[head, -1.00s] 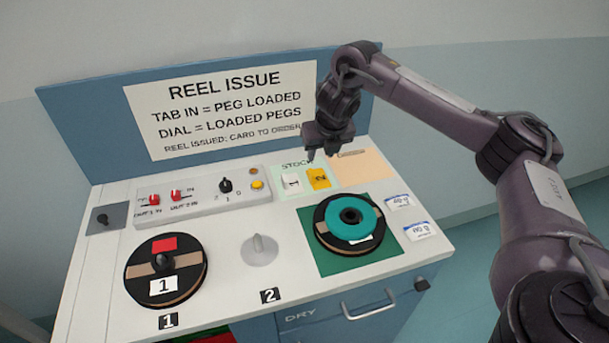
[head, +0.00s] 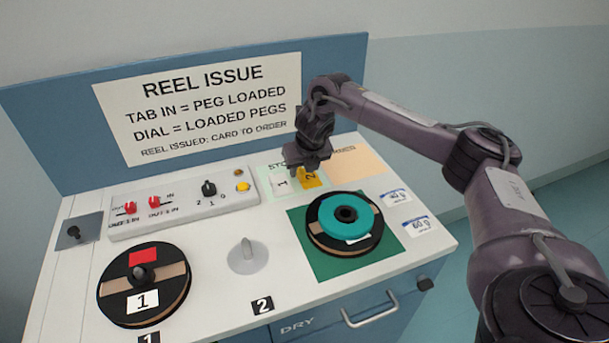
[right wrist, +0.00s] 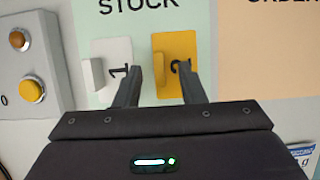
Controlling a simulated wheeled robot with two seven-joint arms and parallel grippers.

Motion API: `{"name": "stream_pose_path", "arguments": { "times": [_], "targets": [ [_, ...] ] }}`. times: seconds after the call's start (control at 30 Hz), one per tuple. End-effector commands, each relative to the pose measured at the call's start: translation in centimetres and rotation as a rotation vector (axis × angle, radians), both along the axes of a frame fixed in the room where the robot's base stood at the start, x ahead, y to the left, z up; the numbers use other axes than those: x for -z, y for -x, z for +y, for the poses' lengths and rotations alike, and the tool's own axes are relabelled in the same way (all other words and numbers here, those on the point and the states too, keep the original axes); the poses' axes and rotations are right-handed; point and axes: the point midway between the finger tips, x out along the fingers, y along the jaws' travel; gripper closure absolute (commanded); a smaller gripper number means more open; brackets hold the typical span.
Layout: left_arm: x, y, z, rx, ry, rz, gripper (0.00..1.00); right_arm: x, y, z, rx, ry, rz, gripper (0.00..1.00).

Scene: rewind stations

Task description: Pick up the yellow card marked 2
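The yellow card marked 2 (head: 313,180) lies on the pale green STOCK patch, right of the white card marked 1 (head: 281,184). In the right wrist view the yellow card (right wrist: 174,44) has a raised yellow tab and its 2 is partly covered by a finger. My right gripper (head: 304,173) is low over the yellow card. In the right wrist view its fingers (right wrist: 157,68) are apart, one on each side of the tab, with the left finger near the white card (right wrist: 110,48). Whether the fingers touch the card is unclear. My left gripper is out of view.
The peach ORDERS patch (head: 357,164) to the right is bare. A switch box (head: 183,205) stands to the left. A teal reel (head: 346,218) sits on a green square in front, with white labels (head: 417,226) beside it. The sign board (head: 340,60) rises behind.

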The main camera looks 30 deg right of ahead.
Motion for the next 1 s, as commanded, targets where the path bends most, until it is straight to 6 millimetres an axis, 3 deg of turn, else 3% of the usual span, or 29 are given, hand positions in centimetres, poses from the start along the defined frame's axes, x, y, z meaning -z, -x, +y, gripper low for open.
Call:
{"name": "stream_pose_path", "arguments": {
  "times": [0.13, 0.37, 0.63, 1.0],
  "targets": [
    [-0.14, -0.01, -0.03, 0.000, 0.000, 0.000, 0.64, 1.10, -0.47, -0.10, 0.001, 0.000, -0.001, 0.64],
    [-0.10, 0.02, -0.04, 0.001, 0.001, 0.000, 0.64, 1.24, -0.51, -0.11, 0.000, 0.000, -0.001, 0.64],
    [-0.08, 0.10, -0.04, 0.001, 0.001, 0.001, 0.64, 1.20, -0.51, -0.11, 0.000, 0.000, -0.001, 0.99],
    [-0.05, 0.18, -0.03, 0.001, 0.000, 0.003, 0.64, 1.04, -0.53, -0.11, 0.000, 0.000, -0.002, 1.00]
  ]
}}
